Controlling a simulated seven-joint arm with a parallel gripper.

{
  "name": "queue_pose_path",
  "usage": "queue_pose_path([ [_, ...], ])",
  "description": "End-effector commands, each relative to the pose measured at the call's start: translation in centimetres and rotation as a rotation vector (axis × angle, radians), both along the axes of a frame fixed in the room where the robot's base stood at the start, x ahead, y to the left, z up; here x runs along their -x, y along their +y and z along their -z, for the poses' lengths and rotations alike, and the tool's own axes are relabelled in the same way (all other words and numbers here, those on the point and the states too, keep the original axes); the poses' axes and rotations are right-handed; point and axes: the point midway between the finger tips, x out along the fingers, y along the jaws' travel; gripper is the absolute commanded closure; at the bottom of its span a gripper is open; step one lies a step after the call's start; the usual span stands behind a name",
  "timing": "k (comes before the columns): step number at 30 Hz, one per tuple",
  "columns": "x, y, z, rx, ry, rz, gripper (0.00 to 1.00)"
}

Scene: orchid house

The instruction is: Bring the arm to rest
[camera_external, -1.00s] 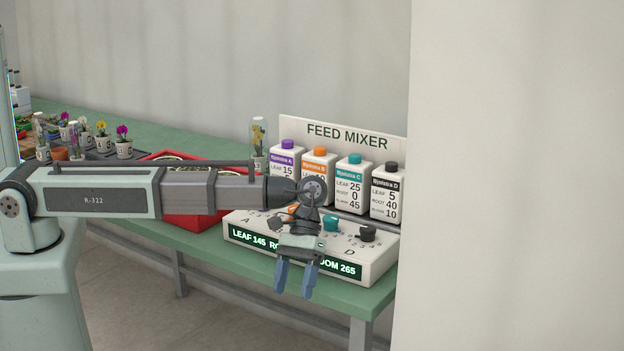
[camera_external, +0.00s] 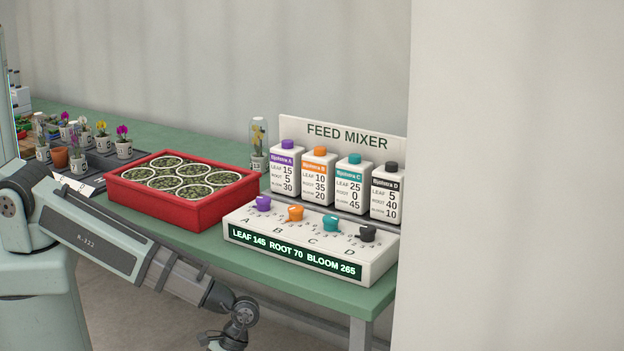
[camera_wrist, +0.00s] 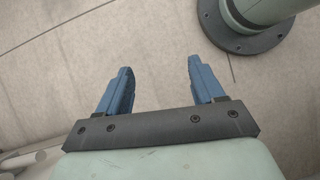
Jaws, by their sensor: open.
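My gripper (camera_wrist: 160,85) shows in the wrist view with its two blue fingers well apart and nothing between them. It is over the bare floor (camera_wrist: 60,65). In the external view my arm slopes down to the right, in front of the green bench (camera_external: 215,250), with the wrist below the bench top. The fingers are cut off below that picture's lower edge.
On the bench stand a feed mixer (camera_external: 310,245) with four coloured knobs, several bottles (camera_external: 319,177) behind it, a red crate (camera_external: 200,215) of round pots and small potted orchids (camera_external: 123,146). A pale wall (camera_external: 515,175) fills the right side.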

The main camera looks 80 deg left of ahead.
Motion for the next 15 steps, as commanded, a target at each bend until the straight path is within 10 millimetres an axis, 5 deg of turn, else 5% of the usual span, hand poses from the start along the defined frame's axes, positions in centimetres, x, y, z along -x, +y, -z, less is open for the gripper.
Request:
queue_pose_path([
  [6, 4.7, 6.0, 4.8, -0.048, -0.037, 0.092, 0.33],
  [15, 12.7, 14.0, 9.0, -0.031, -0.025, 0.331, 0.33],
])
